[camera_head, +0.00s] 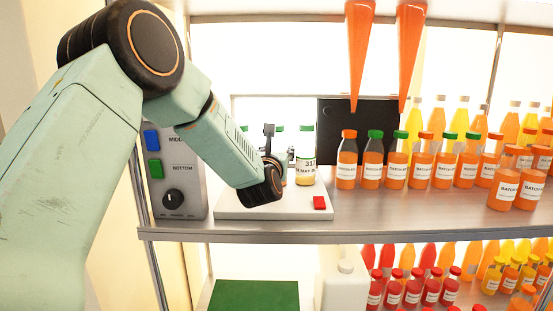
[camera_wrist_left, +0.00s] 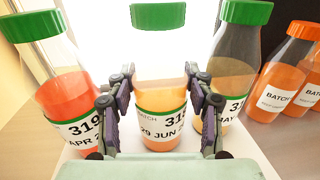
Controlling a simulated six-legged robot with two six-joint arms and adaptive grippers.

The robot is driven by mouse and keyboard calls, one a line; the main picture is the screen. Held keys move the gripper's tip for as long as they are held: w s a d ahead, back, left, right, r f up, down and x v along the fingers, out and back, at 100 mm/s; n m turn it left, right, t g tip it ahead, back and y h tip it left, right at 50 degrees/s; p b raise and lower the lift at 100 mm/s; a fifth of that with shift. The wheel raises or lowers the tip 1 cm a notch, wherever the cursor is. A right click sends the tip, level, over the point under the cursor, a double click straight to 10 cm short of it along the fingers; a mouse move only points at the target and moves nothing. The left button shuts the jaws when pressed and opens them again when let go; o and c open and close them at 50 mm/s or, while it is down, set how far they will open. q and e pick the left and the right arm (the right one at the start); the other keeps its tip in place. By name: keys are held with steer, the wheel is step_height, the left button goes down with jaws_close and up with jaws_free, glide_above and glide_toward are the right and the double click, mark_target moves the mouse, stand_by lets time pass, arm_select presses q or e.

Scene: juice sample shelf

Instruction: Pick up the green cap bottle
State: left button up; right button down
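Several green cap bottles stand close together. In the left wrist view the middle green cap bottle (camera_wrist_left: 160,90), with pale orange content and a label reading 29 JUN, lies between the two fingers of my left gripper (camera_wrist_left: 161,88). The fingers sit right along its sides; I cannot tell if they press on it. Another green cap bottle (camera_wrist_left: 62,95) with redder juice is at left, and one (camera_wrist_left: 233,70) with yellow juice is at right. In the head view my left gripper (camera_head: 279,145) is at the white platform, beside a green cap bottle (camera_head: 306,160). My right gripper is not in view.
The white platform (camera_head: 240,203) has a red button (camera_head: 319,203). A grey control box (camera_head: 180,180) stands at left. Rows of juice bottles (camera_head: 445,165) fill the shelf at right. Two orange pointed shapes (camera_head: 360,45) hang above. A lower shelf holds more bottles (camera_head: 410,288).

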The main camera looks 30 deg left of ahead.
arm_select(q)
steer(key=shift+a+f, duration=0.1)
steer(key=shift+f, duration=0.15)
steer(key=shift+c, duration=1.4)
steer(key=shift+s+r, duration=0.1)
steer(key=c, duration=0.4)
steer(key=shift+o, duration=0.2)
